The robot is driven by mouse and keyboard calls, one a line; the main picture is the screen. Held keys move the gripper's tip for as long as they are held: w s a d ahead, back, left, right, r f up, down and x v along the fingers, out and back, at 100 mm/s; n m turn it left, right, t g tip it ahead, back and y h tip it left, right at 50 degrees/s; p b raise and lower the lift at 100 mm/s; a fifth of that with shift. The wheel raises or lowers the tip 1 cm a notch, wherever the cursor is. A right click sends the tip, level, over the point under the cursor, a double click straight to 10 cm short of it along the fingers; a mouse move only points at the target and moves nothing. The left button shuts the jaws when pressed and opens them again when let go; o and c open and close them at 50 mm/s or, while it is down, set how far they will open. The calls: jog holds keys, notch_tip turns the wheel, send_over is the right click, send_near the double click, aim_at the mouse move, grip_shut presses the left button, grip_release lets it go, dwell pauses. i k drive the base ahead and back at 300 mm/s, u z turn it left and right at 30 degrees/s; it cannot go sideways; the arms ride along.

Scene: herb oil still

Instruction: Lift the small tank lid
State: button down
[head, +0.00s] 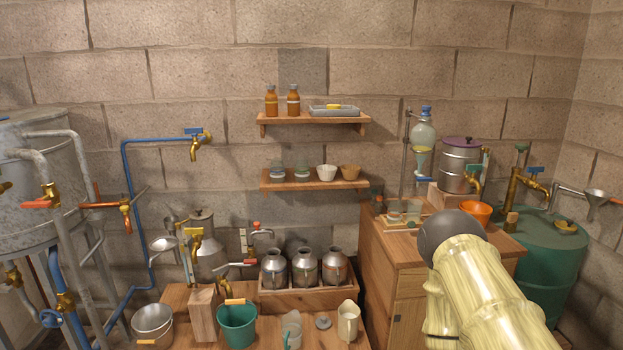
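A small steel tank (458,171) stands upright on a wooden block on the cabinet at the right. Its purple lid (462,142) sits on top and has a small dark knob in the middle. A brass tap with a blue handle is on the tank's front right. My arm comes in from the lower right, its dark rounded part in front of the cabinet top and below the tank in the picture. No gripper fingers show, so I cannot see where they are relative to the lid.
An orange cup (475,211) stands in front of the tank. A glass flask (423,134) on a stand is left of it. A green drum (553,262) with brass fittings stands to the right. Shelves (314,118) hold bottles and bowls. The space above the lid looks clear.

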aim_at(462, 139)
jog(key=z, duration=0.65)
jog(key=i, duration=1)
jog(key=z, duration=0.3)
